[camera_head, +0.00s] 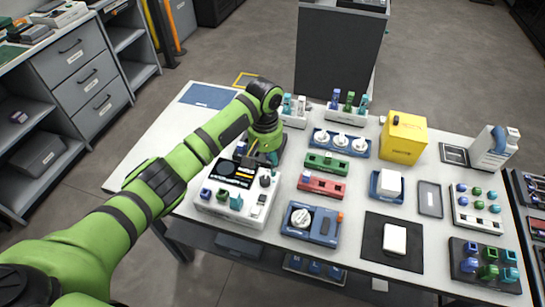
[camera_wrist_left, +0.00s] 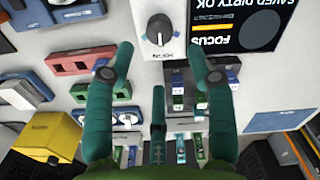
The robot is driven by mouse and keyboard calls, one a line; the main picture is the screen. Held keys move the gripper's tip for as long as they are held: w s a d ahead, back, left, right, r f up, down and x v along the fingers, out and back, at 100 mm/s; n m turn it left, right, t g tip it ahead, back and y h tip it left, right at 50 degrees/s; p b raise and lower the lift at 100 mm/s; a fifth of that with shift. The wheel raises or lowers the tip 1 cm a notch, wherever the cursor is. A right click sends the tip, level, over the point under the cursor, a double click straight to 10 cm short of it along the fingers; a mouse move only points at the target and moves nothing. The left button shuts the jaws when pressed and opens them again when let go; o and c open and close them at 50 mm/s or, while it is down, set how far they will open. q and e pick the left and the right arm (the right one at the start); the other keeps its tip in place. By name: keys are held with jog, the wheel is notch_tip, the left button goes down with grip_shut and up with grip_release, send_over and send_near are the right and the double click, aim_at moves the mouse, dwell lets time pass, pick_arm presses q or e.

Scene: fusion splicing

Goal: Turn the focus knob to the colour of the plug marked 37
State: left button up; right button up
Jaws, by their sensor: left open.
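The focus knob (camera_wrist_left: 159,28) is black with a pale pointer line and sits on a white panel in the left wrist view. Beside it is a black screen (camera_wrist_left: 235,22) reading FOCUS and SAVED DIRTY OK, upside down. In the head view the white machine (camera_head: 262,204) stands at the table's left front, and the knob (camera_head: 265,181) shows small on its right part. My left gripper (camera_wrist_left: 160,62) is open and empty, its fingers spread to either side below the knob. Plugs sit in the dark block (camera_head: 462,245) and the back racks. I cannot read a 37 on any.
A blue device with a white dial (camera_head: 301,217), green (camera_head: 326,163) and red (camera_head: 321,185) blocks, and a blue tray with white cups (camera_head: 340,141) stand right of the machine. A yellow box (camera_head: 403,137) is farther right. Bare white table lies at the left (camera_head: 150,145).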

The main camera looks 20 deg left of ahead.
aim_at(265, 179)
pick_arm(q)
jog(key=shift+a+r, duration=0.1)
jog(key=shift+s+f+p, duration=0.3)
jog(key=shift+s+f, duration=0.35)
jog(key=shift+s, duration=0.2)
notch_tip(265, 179, down, 2)
jog(key=shift+f, duration=0.25)
jog(key=shift+w+f, duration=0.25)
jog(key=shift+f, duration=0.75)
jog(key=shift+s+f, duration=0.1)
jog(key=c, duration=0.8)
grip_shut()
pick_arm(e)
jog(key=shift+g, duration=0.3)
jog(key=s, duration=0.3)
jog(key=s+d+r, duration=0.1)
jog(key=s, duration=0.1)
